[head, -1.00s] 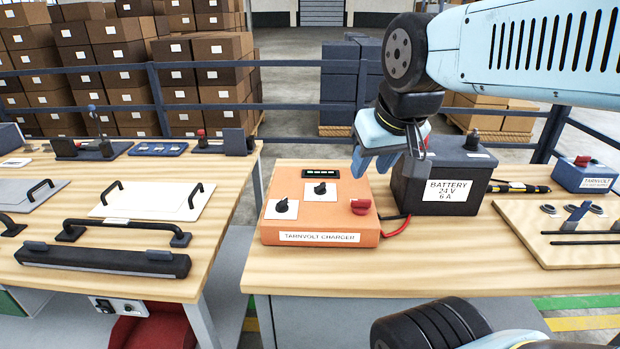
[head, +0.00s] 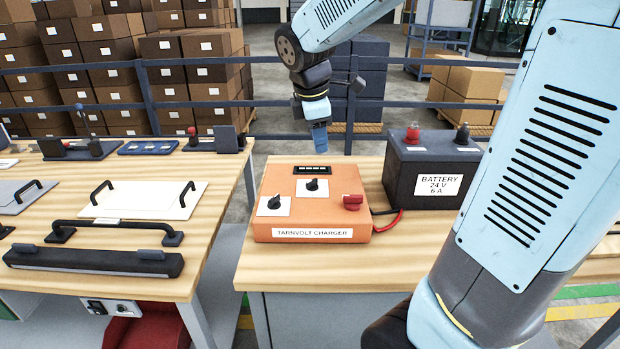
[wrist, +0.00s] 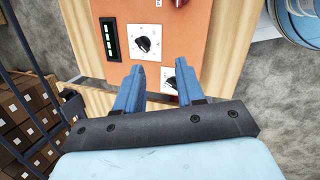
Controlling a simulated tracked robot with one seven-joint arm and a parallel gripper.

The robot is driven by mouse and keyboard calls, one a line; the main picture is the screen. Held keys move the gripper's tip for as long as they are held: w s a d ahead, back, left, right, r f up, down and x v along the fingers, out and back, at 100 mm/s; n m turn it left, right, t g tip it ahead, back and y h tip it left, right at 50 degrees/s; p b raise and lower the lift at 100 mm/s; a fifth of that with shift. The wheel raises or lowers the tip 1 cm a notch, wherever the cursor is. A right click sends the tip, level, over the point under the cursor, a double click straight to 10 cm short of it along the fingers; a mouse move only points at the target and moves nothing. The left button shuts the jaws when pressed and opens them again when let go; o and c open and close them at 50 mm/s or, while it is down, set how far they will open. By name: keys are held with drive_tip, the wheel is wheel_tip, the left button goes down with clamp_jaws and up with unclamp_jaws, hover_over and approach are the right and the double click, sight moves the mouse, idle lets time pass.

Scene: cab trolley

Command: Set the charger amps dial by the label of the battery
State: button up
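The orange Tarnvolt charger (head: 265,235) sits on the wooden bench. Its top has a black display strip (head: 311,169), a rear black dial (head: 313,185), a front-left black dial (head: 273,203) and a red knob (head: 352,201). The dial markings are too small to read. The dark battery (head: 405,170) stands to its right; its label reads "BATTERY 24 V 6 A" (head: 438,186). My gripper (head: 320,151) points down above the charger's far edge, touching nothing. In the wrist view my gripper (wrist: 158,72) is open and empty; its right finger partly covers one dial (wrist: 171,82).
Red and black cables run between charger and battery. A left bench carries a white panel (head: 150,200) and a dark handled bar (head: 95,262). A rail (head: 200,61) and stacked boxes (head: 205,80) stand behind. My own arm link blocks the right foreground.

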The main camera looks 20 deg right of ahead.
sight(312, 180)
drive_tip(key=w+a+f+n+h, duration=0.2)
drive_tip(key=w+a+f+n, duration=0.15)
drive_tip(key=w+n, duration=0.4)
drive_tip(key=shift+m+g, duration=0.25)
drive_tip(key=shift+g, duration=0.05)
drive_tip(key=x, duration=1.4)
drive_tip(key=shift+a+f, duration=0.15)
drive_tip(key=shift+f, duration=0.2)
clamp_jaws()
drive_tip(key=shift+a, duration=0.1)
